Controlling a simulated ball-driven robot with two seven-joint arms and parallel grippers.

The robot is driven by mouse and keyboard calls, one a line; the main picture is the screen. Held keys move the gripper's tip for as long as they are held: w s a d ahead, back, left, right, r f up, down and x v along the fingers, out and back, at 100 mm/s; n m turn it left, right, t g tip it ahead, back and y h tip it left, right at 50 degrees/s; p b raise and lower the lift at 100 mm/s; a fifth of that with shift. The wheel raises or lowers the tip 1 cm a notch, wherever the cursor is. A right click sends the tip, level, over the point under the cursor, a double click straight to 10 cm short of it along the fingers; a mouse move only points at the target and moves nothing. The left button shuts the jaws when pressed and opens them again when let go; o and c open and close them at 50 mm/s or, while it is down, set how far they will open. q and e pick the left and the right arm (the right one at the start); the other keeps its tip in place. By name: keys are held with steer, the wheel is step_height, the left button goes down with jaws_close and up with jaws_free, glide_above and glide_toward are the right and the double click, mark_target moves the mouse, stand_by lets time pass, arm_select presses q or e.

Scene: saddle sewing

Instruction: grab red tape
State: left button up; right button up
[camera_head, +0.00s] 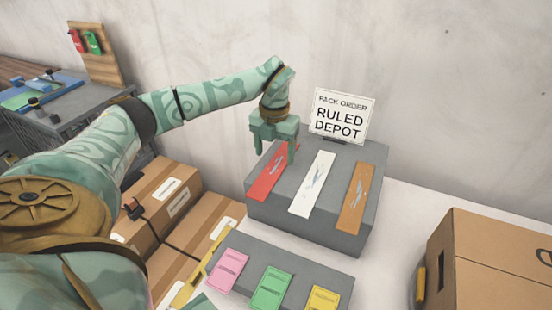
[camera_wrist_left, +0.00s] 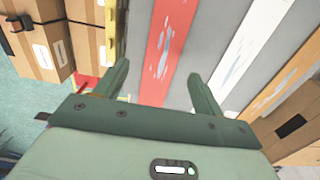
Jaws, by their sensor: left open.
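The red tape (camera_head: 268,173) is a flat red strip with pale marks, lying on top of a grey block (camera_head: 257,208) at its left side. My left gripper (camera_head: 274,158) is over the far end of the strip, pointing down with its fingers apart. In the left wrist view the red tape (camera_wrist_left: 165,50) runs between the two open fingers of my left gripper (camera_wrist_left: 157,82). I cannot tell whether the fingers touch the block. My right gripper is not in view.
A white strip (camera_head: 313,184) and an orange-brown strip (camera_head: 357,197) lie beside the red one. A sign (camera_head: 341,116) reading "PACK ORDER RULED DEPOT" stands behind. Pink (camera_head: 228,270), green (camera_head: 271,288) and yellow (camera_head: 322,299) cards lie in front. Cardboard boxes (camera_head: 496,262) stand on both sides.

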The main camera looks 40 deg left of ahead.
mark_target(275, 167)
arm_select(q)
step_height(275, 167, down, 3)
steer(key=shift+w+d+f+b, duration=0.1)
steer(key=shift+b, duration=0.2)
steer(key=c, duration=1.1)
steer(key=shift+o, duration=0.2)
